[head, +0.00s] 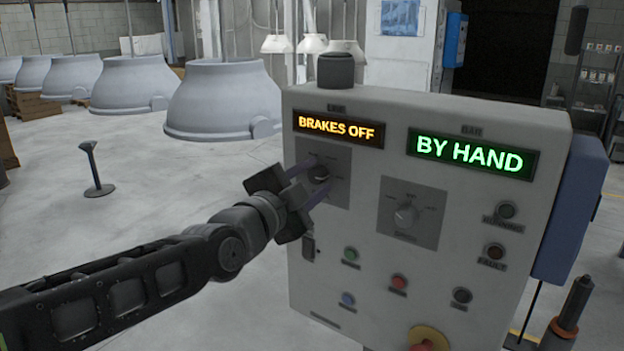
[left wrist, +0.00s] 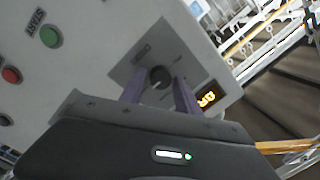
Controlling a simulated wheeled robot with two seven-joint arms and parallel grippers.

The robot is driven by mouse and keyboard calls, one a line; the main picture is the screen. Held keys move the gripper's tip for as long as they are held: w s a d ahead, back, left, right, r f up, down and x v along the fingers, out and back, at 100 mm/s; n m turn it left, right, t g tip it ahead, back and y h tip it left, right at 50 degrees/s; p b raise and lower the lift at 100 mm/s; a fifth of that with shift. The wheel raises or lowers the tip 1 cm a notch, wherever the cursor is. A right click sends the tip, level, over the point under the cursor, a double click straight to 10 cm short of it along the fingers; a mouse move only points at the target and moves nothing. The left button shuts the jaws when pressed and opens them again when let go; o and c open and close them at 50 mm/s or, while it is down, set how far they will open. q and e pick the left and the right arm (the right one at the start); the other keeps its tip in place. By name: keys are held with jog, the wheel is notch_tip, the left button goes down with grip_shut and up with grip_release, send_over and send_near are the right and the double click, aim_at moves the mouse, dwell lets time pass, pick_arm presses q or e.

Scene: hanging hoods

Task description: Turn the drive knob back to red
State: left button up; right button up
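A grey control panel (head: 360,260) stands in front of me. A dark knob (head: 318,173) sits on a grey plate at its upper left, below the amber "BRAKES OFF" sign (head: 338,130). A second, grey knob (head: 406,215) sits on a plate to the right, below the green "BY HAND" sign (head: 470,154). The knob labels are too small to read. My left gripper (head: 307,182) is at the dark knob, fingers apart on either side. In the left wrist view the dark knob (left wrist: 161,77) shows between the purple fingers (left wrist: 159,92), with small gaps. My right gripper is not in view.
Below the knobs are a green button (head: 351,254), a red button (head: 399,281), a blue button (head: 347,299) and a red mushroom button (head: 428,340) on yellow. Large grey hoods (head: 222,100) hang at the left. The floor at the left is mostly clear.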

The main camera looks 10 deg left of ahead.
pick_arm(q)
grip_shut()
